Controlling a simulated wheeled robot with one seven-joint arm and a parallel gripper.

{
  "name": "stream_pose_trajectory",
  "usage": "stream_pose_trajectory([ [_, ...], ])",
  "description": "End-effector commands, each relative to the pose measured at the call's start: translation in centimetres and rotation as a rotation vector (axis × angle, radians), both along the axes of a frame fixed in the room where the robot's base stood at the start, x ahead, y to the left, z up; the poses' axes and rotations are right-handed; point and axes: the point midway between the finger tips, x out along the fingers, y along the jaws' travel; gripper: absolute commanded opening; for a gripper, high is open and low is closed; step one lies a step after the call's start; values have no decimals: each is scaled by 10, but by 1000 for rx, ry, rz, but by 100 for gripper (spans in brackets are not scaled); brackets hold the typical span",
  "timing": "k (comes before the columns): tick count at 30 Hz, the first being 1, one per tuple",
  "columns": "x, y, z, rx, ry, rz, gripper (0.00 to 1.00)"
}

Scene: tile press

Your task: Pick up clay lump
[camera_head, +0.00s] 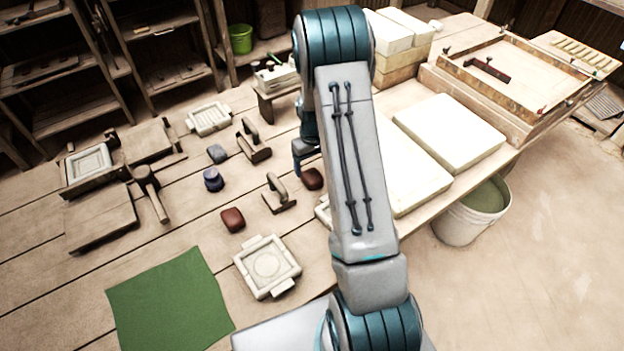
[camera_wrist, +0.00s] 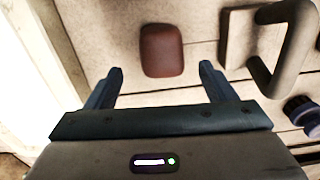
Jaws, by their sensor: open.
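A red-brown clay lump (camera_wrist: 162,50) lies on the wooden table in the wrist view, just beyond my fingertips and between their lines. In the head view this lump (camera_head: 312,179) shows close beside my arm. My gripper (camera_wrist: 160,78) is open and empty, its two fingers spread apart on either side of the lump's width. In the head view my gripper is mostly hidden behind my arm. A second red-brown lump (camera_head: 232,220) and a grey lump (camera_head: 217,153) lie farther left on the table.
A handled wooden tool (camera_wrist: 285,45) stands right of the lump in the wrist view. A dark blue jar (camera_head: 212,179), a pale tile mould (camera_head: 267,266) and a green cloth (camera_head: 168,302) are on the table. White slabs (camera_head: 450,133) lie right of my arm.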

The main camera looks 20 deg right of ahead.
Motion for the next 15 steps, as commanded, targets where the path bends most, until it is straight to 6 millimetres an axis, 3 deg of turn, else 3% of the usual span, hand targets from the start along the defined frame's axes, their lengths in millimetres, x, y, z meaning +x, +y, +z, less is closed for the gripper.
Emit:
stream_pose_trajectory([
  [15,-3,3,-50,0,0,0,77],
])
